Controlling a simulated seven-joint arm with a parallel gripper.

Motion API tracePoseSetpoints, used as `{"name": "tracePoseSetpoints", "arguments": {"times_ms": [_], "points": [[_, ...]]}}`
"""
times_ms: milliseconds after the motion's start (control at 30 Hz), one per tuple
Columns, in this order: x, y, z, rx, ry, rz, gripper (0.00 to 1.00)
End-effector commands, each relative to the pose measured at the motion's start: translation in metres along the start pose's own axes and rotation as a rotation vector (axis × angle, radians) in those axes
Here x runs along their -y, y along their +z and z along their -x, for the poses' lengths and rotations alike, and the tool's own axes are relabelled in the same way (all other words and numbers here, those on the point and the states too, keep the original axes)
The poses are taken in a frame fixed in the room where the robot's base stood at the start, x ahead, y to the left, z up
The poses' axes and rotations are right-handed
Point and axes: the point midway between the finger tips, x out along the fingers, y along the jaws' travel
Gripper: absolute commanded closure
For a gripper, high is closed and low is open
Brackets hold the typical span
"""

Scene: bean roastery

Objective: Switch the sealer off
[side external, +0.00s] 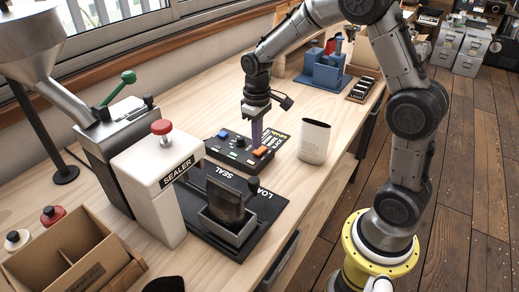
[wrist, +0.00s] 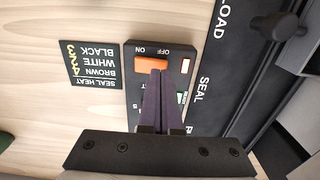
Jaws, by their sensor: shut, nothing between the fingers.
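The sealer (side external: 160,180) is a pale box with a red knob on top and a "SEALER" label. Its black control box (side external: 215,150) lies on the bench behind it and also shows in the wrist view (wrist: 133,92). An orange rocker switch (wrist: 150,63) sits on this box between the words ON and OFF, upside down in the wrist view; it shows in the side view too (side external: 260,151). My gripper (side external: 256,142) points down over the box, its purple fingers shut and empty. In the wrist view the fingertips (wrist: 160,72) overlap the switch's OFF-side part. I cannot tell whether they touch it.
A dark pouch (side external: 224,200) stands in a holder on the black mat marked LOAD and SEAL. A white cup-like container (side external: 314,140) stands right of the control box. A seal heat card (wrist: 90,63) lies beside the box. A blue fixture (side external: 325,70) stands farther back.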

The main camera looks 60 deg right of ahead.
Motion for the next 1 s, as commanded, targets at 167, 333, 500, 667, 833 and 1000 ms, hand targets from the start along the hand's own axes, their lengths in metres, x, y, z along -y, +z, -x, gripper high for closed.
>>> {"name": "tracePoseSetpoints", "arguments": {"times_ms": [167,333,500,667,833,1000], "points": [[0.0000,0.0000,0.0000,0.000,0.000,0.000,1.00],[0.0000,0.0000,-0.0003,0.000,0.000,0.000,1.00],[0.0000,0.0001,-0.0024,0.001,0.000,0.000,1.00],[0.0000,0.0000,-0.0046,0.001,0.000,0.000,1.00],[0.0000,-0.0001,-0.0070,0.000,0.000,0.000,1.00],[0.0000,-0.0001,-0.0094,0.001,0.000,0.000,1.00]]}}
